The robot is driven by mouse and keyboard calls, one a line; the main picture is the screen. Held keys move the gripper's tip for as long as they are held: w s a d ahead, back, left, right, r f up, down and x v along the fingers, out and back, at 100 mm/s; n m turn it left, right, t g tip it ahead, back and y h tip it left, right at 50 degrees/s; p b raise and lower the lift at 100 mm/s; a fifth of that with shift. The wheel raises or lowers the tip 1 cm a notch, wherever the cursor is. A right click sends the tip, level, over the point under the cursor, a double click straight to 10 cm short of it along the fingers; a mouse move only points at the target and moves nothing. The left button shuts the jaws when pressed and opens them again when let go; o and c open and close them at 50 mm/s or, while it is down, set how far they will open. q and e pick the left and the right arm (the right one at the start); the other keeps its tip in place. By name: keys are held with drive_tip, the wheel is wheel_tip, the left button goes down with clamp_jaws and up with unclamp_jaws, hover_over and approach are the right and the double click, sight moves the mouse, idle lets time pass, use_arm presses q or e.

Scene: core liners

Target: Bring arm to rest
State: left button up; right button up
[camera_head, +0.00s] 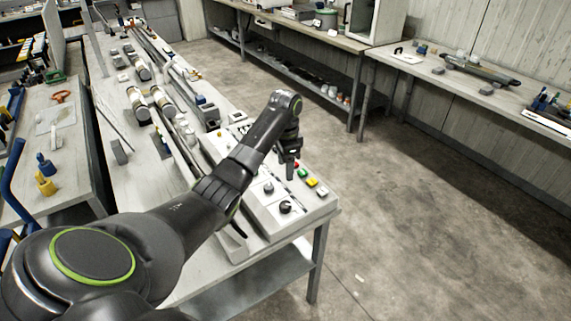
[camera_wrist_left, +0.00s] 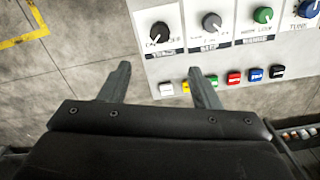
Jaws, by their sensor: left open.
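My left arm reaches in from the left across the bench in the head view. My left gripper (camera_head: 289,168) hangs pointing down over the control panel (camera_head: 305,207) at the bench's near end. In the left wrist view the gripper (camera_wrist_left: 158,82) is open, its two fingers apart with nothing between them. The panel (camera_wrist_left: 155,70) shows there with several knobs, among them a black knob (camera_wrist_left: 160,32) and a green knob (camera_wrist_left: 263,15), and a row of coloured buttons, among them a red button (camera_wrist_left: 234,78). I cannot tell whether a finger touches the panel. My right gripper does not show.
The long workbench (camera_head: 112,92) carries rails, cylinders and small parts. A side table (camera_head: 75,120) at left holds a yellow item (camera_head: 45,185) and a blue item (camera_head: 45,164). Benches (camera_head: 440,72) line the far wall. The concrete floor (camera_head: 430,220) at right is clear.

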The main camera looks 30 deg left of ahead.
use_arm(q)
drive_tip(key=shift+r, duration=0.55)
